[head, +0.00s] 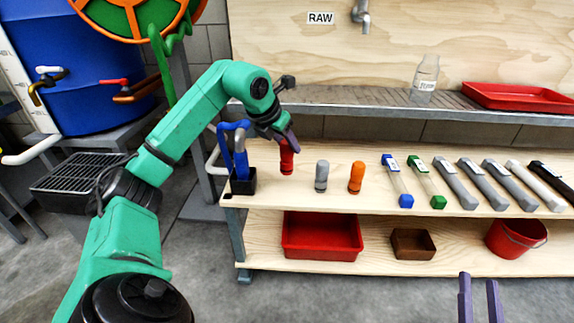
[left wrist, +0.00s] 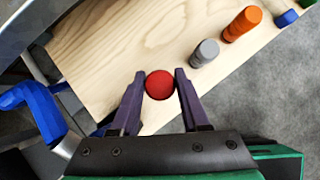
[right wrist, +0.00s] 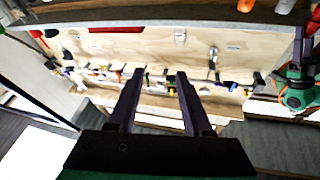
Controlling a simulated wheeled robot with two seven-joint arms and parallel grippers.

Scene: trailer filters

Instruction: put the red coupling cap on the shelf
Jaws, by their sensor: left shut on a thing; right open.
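The red coupling cap (head: 286,158) is upright at the left end of the wooden shelf (head: 300,196). My left gripper (head: 290,142) is above and around it, shut on its upper part. In the left wrist view, the round red top of the cap (left wrist: 159,85) sits between the two fingertips (left wrist: 159,84). I cannot tell whether the cap's base touches the wood. My right gripper (head: 479,298) is open and empty at the lower right, in front of the shelf; its fingers also show in the right wrist view (right wrist: 155,85).
A grey cap (head: 321,176) and an orange cap (head: 356,177) stand right of the red one. A black holder with blue-handled tools (head: 242,182) stands close on the left. Several filter tubes (head: 465,185) lie to the right. A metal grate shelf (head: 330,98) runs above.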

